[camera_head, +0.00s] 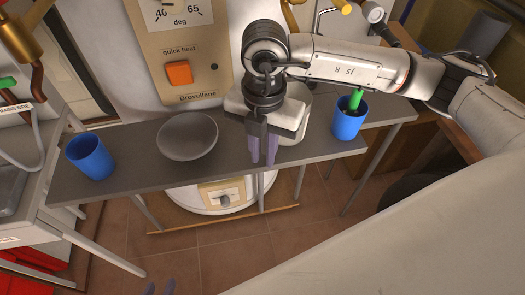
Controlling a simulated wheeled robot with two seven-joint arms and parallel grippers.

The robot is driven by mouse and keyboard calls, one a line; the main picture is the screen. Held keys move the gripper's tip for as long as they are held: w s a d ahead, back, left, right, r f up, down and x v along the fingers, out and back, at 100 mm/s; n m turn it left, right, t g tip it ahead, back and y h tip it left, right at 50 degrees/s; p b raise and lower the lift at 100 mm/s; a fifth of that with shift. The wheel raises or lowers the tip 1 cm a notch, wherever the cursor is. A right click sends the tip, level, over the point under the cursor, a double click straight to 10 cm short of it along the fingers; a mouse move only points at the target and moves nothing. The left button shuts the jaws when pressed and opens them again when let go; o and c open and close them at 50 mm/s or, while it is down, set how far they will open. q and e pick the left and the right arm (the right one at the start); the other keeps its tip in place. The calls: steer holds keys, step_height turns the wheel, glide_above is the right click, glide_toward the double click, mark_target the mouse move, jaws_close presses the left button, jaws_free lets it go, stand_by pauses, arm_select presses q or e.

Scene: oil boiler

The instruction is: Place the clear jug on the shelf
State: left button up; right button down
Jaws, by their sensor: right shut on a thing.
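My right gripper (264,150) points down over the middle of the grey shelf (232,168), its purple fingers close together at the shelf's front. My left gripper (160,287) shows only as two purple fingertips, apart, at the bottom edge, well below the shelf and empty.
A blue cup (90,157) stands at the shelf's left end and a grey bowl (187,137) left of my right gripper. A blue cup (348,120) with a green thing in it stands to the right. The boiler panel (182,50) rises behind.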

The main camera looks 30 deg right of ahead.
steer(key=c, duration=1.7)
jaws_free()
steer(key=shift+f, duration=0.1)
steer(key=shift+o, duration=0.2)
step_height(320, 180, up, 8)
steer(key=shift+p, duration=0.45)
